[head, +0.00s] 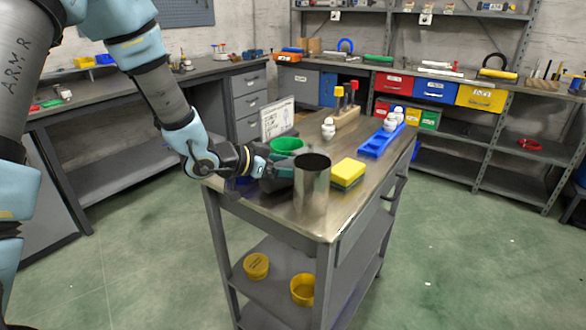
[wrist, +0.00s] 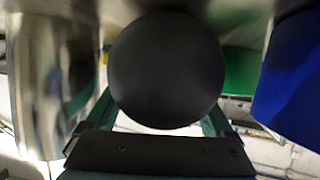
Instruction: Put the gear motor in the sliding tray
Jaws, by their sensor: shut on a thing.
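My gripper (head: 280,174) is low over the near left part of the steel cart top, just left of a shiny metal cylinder. In the wrist view its two teal fingers are shut on a dark round thing (wrist: 167,70), seen end-on, which I take to be the gear motor. In the head view the held thing is mostly hidden by the gripper and the cylinder. I cannot tell whether it touches the cart top. No sliding tray can be named for sure; a blue tray (head: 372,150) with white pieces lies at the cart's right side.
The metal cylinder (head: 312,188) stands close right of my gripper. A green bowl (head: 287,146) is just behind, and a yellow block (head: 348,173) is to the right. A white sign (head: 277,118) and a wooden holder (head: 346,117) stand farther back. The cart's front right corner is clear.

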